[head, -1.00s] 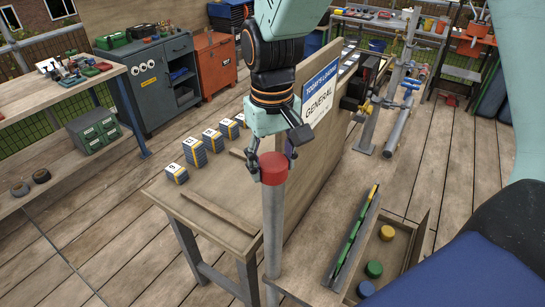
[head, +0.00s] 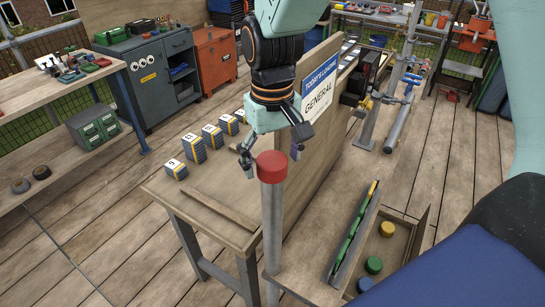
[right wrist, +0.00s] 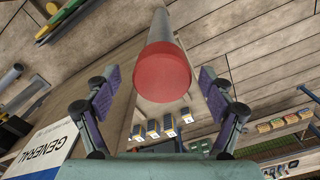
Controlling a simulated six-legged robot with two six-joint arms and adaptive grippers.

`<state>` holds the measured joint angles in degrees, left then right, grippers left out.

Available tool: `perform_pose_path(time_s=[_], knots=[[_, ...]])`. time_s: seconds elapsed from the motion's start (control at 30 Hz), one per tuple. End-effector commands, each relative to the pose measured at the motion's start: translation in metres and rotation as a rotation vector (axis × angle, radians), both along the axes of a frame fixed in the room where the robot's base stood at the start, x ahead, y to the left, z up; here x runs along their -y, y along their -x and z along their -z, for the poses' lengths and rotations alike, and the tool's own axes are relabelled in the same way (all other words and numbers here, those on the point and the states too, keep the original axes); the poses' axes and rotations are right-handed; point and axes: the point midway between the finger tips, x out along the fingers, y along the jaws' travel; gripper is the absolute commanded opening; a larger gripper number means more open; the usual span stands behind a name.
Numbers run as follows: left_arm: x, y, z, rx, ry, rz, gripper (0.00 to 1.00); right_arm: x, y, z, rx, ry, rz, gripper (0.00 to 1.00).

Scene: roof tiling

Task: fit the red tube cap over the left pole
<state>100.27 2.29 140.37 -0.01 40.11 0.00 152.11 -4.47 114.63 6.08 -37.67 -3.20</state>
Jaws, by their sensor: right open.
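The red tube cap (head: 271,166) sits on top of the grey upright pole (head: 272,230) in the head view. In the right wrist view the cap (right wrist: 162,72) covers the pole's end, with the grey pole (right wrist: 158,27) running away behind it. My right gripper (head: 272,158) is open just behind and above the cap. In the right wrist view its two purple-padded fingers stand apart on either side of the cap, with gaps visible between pads and cap. My left gripper does not show in the head view.
A wooden table (head: 226,232) with several numbered block stacks (head: 192,150) stands behind the pole. A sign board (head: 320,88) reading GENERAL rises at its right. A wooden tray (head: 417,240) holds green, blue and yellow caps at the lower right.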

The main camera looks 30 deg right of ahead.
Motion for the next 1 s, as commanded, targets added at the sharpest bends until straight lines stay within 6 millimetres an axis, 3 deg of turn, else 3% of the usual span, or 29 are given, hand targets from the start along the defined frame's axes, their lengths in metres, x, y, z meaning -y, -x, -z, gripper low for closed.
perform_pose_path(time_s=[0.23, 0.7, 1.0], knots=[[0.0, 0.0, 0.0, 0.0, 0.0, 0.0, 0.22, 0.0, -0.001, -0.009, 0.003, 0.0, 0.0, 0.82], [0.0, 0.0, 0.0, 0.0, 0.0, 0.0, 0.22, 0.001, -0.002, -0.097, 0.004, -0.002, 0.0, 0.82], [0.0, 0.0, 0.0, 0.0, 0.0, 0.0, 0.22, 0.001, -0.001, -0.119, -0.001, -0.001, 0.0, 0.82]])
